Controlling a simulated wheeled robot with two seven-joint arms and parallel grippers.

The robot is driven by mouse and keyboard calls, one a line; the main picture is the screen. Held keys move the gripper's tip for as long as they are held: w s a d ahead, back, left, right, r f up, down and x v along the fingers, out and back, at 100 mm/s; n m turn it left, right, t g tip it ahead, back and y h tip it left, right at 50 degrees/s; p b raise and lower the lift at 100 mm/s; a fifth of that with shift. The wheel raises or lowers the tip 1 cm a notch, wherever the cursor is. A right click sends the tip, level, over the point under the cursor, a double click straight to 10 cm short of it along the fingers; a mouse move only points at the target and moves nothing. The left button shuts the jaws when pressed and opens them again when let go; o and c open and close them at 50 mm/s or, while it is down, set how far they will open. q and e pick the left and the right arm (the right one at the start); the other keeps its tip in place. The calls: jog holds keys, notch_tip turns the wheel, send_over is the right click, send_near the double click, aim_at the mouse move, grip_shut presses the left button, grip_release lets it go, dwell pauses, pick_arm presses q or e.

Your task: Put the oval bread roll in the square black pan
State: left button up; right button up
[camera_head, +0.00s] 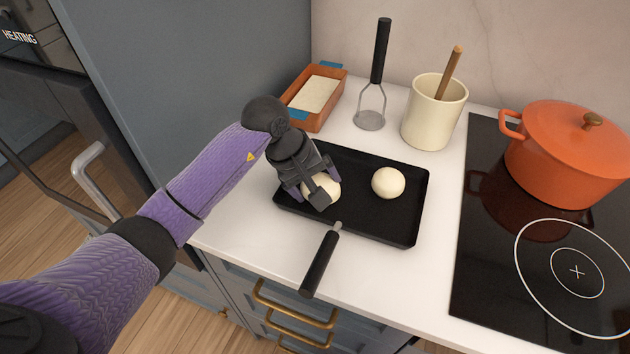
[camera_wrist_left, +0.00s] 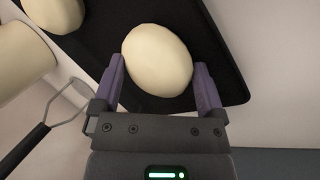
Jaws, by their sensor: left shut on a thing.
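The square black pan (camera_head: 365,218) lies on the white counter, its handle pointing to the front. My left gripper (camera_head: 319,194) is over the pan's left part, shut on a pale, slightly oval bread roll (camera_head: 325,187). In the left wrist view the roll (camera_wrist_left: 157,60) sits between the two purple fingers, with the pan (camera_wrist_left: 215,35) behind it. The roll is at or just above the pan floor; I cannot tell whether it touches. A second pale roll (camera_head: 388,183) rests in the pan to the right, apart from the held one. My right gripper is not in view.
A masher (camera_head: 370,118), a cream crock (camera_head: 433,115) with a wooden handle and an orange loaf dish (camera_head: 315,97) stand behind the pan. A black hob (camera_head: 495,265) with an orange pot (camera_head: 565,150) is at right. A grey cabinet wall (camera_head: 190,70) rises at left.

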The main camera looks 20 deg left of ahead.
pick_arm(q)
jog(key=shift+s+f+b, duration=0.25)
jog(key=shift+f+b, duration=0.2)
jog(key=shift+f, duration=0.15)
jog(key=shift+s+f, duration=0.1)
jog(key=shift+f, duration=0.05)
jog(key=o, duration=0.9)
jog(key=shift+r, duration=0.25)
jog(key=shift+r+p, duration=0.75)
jog(key=shift+p, duration=0.2)
jog(key=v, duration=0.3)
jog(key=p+v, duration=0.1)
jog(key=v, duration=0.7)
jog(key=shift+w+a+r, duration=0.2)
jog(key=shift+w, duration=0.05)
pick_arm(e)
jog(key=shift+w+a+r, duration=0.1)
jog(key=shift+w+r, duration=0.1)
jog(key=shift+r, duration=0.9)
